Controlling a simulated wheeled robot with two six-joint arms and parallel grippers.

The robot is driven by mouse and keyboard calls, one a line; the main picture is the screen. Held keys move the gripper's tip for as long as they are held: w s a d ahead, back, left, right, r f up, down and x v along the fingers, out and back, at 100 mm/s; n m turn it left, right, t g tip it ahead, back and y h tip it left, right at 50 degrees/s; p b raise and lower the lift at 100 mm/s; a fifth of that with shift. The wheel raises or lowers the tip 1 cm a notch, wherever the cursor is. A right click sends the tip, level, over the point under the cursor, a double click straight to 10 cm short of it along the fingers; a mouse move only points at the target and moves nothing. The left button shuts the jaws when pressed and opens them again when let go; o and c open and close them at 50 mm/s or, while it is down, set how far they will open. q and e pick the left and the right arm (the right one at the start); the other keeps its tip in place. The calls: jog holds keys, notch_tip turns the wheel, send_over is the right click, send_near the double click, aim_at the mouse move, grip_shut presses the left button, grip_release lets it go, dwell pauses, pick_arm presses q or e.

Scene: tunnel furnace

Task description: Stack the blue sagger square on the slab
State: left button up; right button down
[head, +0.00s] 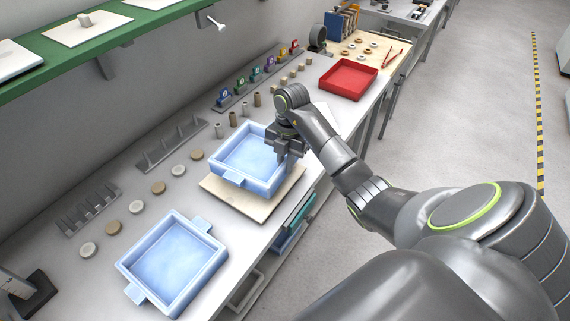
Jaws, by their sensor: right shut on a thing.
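A light blue square sagger (250,155) is over the beige slab (250,207) in the middle of the bench. My right gripper (291,158) is shut on its right side, pointing down at the wall or tab there. The sagger looks level and roughly lined up with the slab. The slab shows along its front and right. I cannot tell whether the sagger's base touches the slab or sits slightly above it. A second light blue sagger (172,262), with tabs on two sides, rests on the bench at the lower left. My left gripper is not in view.
Small round discs (158,188) lie in a row left of the saggers, near grey racks (172,143). A red tray (348,78) stands farther back. A green shelf (60,38) overhangs the upper left. The bench's front edge runs close to the slab.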

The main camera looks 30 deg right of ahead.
aim_at(277, 170)
pick_arm(q)
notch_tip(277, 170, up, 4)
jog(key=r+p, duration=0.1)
jog(key=p, duration=0.3)
pick_arm(e)
notch_tip(277, 170, up, 5)
jog(key=shift+f, duration=0.15)
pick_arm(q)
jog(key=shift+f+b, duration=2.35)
pick_arm(e)
jog(key=shift+m, duration=0.4)
jog(key=shift+w+a+f, duration=0.1)
jog(key=shift+a+f, duration=0.3)
jog(key=shift+f, duration=0.65)
jog(key=shift+a+f, duration=0.45)
jog(key=shift+f, duration=0.65)
jog(key=shift+w+a+f, duration=0.1)
jog(key=shift+a+f, duration=0.3)
jog(key=shift+f, duration=0.65)
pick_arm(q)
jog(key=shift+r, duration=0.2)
pick_arm(e)
jog(key=shift+s+r, duration=0.1)
jog(key=shift+r, duration=0.05)
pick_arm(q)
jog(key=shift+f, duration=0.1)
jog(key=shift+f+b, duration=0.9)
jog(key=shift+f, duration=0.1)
pick_arm(e)
jog(key=shift+f, duration=1.5)
